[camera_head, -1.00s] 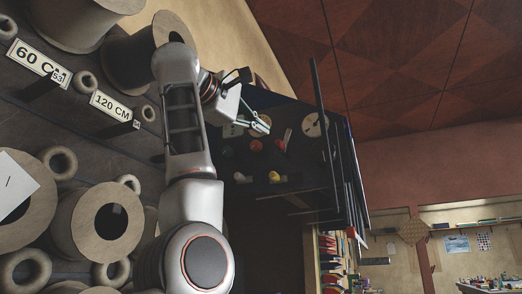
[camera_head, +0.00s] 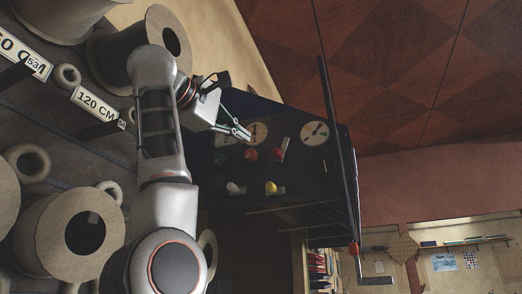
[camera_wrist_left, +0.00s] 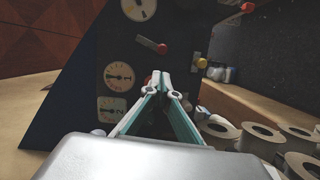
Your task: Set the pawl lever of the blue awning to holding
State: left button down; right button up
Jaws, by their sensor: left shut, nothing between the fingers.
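A dark blue panel (camera_head: 305,170) carries round dials and levers with coloured knobs. I cannot tell which lever is the blue awning's pawl lever. In the head view a red knob (camera_head: 250,154), an orange-red knob (camera_head: 277,155) on a pale plate, a yellow knob (camera_head: 271,187) and a white knob (camera_head: 233,187) show. My left gripper (camera_head: 247,135) is shut and empty, in front of the panel by the middle dial (camera_head: 258,130). In the left wrist view my closed fingertips (camera_wrist_left: 161,76) partly hide a red knob; another red knob (camera_wrist_left: 161,48) and the yellow knob (camera_wrist_left: 202,63) are clear.
Cardboard spools (camera_head: 70,235) and size signs (camera_head: 98,106) fill a grey surface at the left. A thin dark bar (camera_head: 330,120) runs along the panel's right side. A shelf of coloured items (camera_head: 318,265) is beyond it. More spools (camera_wrist_left: 262,138) stand right of my gripper.

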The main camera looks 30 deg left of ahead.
pick_arm(q)
jog(key=w+p, duration=0.4)
jog(key=w, duration=0.6)
jog(key=shift+f, duration=0.15)
jog(key=shift+w+f, duration=0.1)
